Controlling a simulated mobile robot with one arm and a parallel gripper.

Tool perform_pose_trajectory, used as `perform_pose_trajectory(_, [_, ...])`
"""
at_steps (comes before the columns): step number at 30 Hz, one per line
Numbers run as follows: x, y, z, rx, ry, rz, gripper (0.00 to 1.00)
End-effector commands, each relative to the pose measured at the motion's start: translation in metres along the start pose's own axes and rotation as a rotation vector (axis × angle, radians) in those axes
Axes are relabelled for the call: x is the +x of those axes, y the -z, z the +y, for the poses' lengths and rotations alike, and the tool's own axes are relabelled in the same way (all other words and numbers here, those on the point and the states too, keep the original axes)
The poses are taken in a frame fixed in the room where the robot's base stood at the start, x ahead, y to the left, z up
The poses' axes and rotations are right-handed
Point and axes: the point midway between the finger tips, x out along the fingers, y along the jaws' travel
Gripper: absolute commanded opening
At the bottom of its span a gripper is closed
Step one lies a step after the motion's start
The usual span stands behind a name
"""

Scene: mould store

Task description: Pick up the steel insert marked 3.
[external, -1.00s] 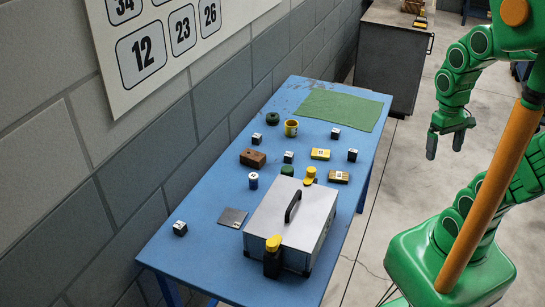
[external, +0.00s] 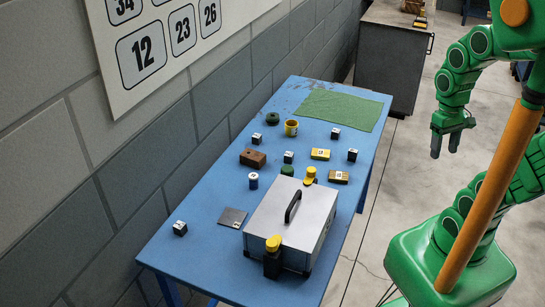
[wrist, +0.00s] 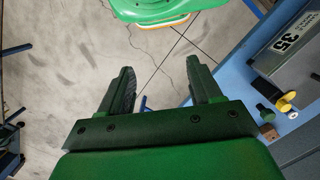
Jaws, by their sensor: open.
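Several small dark cubes with pale marked tops stand on the blue table (external: 215,200). Another cube (external: 288,157) is mid-table, and one cube (external: 180,228) is at the near left. Their marks are too small to read, so I cannot tell which is marked 3. My gripper (external: 445,147) is open and empty, right of the table above the floor. The wrist view also shows its spread fingers (wrist: 164,88) with nothing between them.
A silver case (external: 300,215) with a black handle fills the near right of the table. The green mat (external: 330,108) is bare.

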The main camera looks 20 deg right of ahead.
Motion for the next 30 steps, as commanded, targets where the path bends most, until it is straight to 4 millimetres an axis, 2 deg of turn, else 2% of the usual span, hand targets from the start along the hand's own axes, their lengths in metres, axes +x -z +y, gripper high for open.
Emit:
perform_pose_trajectory(5, [0.0,0.007,-0.013,-0.015,0.037,0.0,0.64])
perform_pose_trajectory(8, [-0.002,0.019,-0.041,-0.043,0.116,0.002,0.64])
perform_pose_trajectory(14, [-0.019,0.055,-0.123,-0.096,0.361,0.007,0.64])
perform_pose_trajectory(21, [-0.053,0.091,-0.214,-0.097,0.663,-0.018,0.64])
perform_pose_trajectory(30, [-0.109,0.145,-0.301,0.005,1.018,-0.081,0.64])
